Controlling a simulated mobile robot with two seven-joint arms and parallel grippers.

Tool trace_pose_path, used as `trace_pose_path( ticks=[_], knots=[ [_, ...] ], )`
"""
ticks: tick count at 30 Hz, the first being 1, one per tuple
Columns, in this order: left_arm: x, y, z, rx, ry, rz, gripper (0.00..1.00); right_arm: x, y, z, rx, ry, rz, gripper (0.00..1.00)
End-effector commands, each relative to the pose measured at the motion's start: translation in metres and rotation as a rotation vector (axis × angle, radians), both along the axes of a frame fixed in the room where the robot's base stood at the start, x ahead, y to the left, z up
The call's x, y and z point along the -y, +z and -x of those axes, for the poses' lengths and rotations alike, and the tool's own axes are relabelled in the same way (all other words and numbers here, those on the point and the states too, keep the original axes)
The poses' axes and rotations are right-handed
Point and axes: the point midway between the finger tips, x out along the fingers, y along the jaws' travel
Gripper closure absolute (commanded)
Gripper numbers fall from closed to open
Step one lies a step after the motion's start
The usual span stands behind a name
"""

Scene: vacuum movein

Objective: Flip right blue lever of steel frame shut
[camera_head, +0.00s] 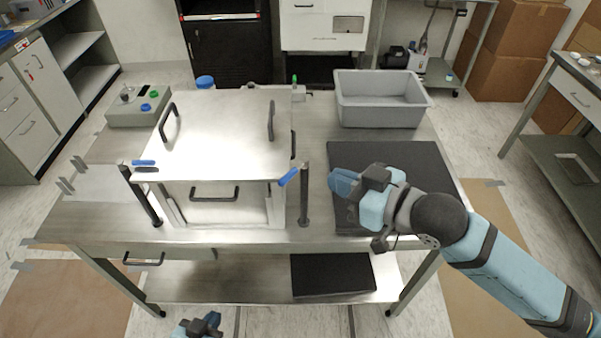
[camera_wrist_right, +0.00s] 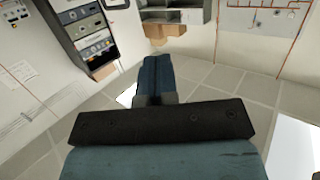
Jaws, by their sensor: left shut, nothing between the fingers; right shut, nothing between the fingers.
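The steel frame (camera_head: 225,205) stands on the steel table, with a flat steel top plate (camera_head: 225,130) carrying two black handles. The right blue lever (camera_head: 289,177) sits at the plate's front right corner, tilted up to the right, beside a black post. The left blue lever (camera_head: 143,162) lies about flat at the front left corner. My right gripper (camera_head: 338,183) is shut and empty, to the right of the right lever and apart from it. Its shut blue fingers show in the right wrist view (camera_wrist_right: 156,75). My left gripper (camera_head: 212,320) is shut, low at the bottom edge, in front of the table.
A black mat (camera_head: 400,160) lies under my right gripper. A grey bin (camera_head: 380,100) stands at the back right of the table. A control box (camera_head: 138,106) with buttons stands at the back left. A black slab (camera_head: 332,274) lies on the lower shelf.

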Motion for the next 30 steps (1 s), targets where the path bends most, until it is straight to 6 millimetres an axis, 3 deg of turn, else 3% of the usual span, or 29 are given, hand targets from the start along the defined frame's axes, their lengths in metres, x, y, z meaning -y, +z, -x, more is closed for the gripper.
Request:
trace_pose_path(
  ticks=[9,12,18,30],
  knots=[
    [0.000,0.013,0.000,0.001,0.000,0.000,1.00,-0.054,-0.011,-0.042,0.000,0.001,0.000,1.00],
    [0.000,0.015,0.000,0.001,0.000,0.000,1.00,-0.059,-0.028,-0.046,-0.003,0.000,0.002,1.00],
    [0.000,0.017,0.000,0.000,0.000,0.000,1.00,-0.067,-0.043,-0.052,0.000,0.000,0.001,1.00],
    [0.000,0.015,0.000,-0.002,0.000,-0.001,1.00,-0.068,-0.046,-0.053,0.001,0.000,0.001,1.00]
  ],
)
